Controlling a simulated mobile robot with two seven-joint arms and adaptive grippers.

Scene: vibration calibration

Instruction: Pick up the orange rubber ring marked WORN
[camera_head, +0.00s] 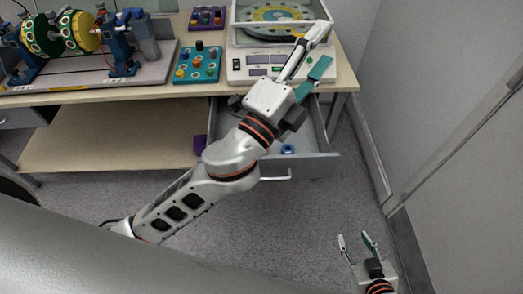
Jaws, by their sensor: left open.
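I cannot make out an orange rubber ring marked WORN in the head view. A teal block (197,65) on the table holds small pegs or parts, some orange, too small to identify. A purple block (207,18) behind it also holds small parts. My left gripper (319,50) is open and empty, with its fingers apart over the right part of the white instrument (248,66). It is to the right of the teal block. My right gripper (355,240) is low at the lower right, its fingers apart with nothing between them.
An open drawer (323,163) under the table holds a small blue ring-like object (287,149); my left arm covers part of the drawer. A rotor rig (75,40) stands at the table's left. A lower shelf (120,145) looks mostly bare. A wall (450,110) bounds the right.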

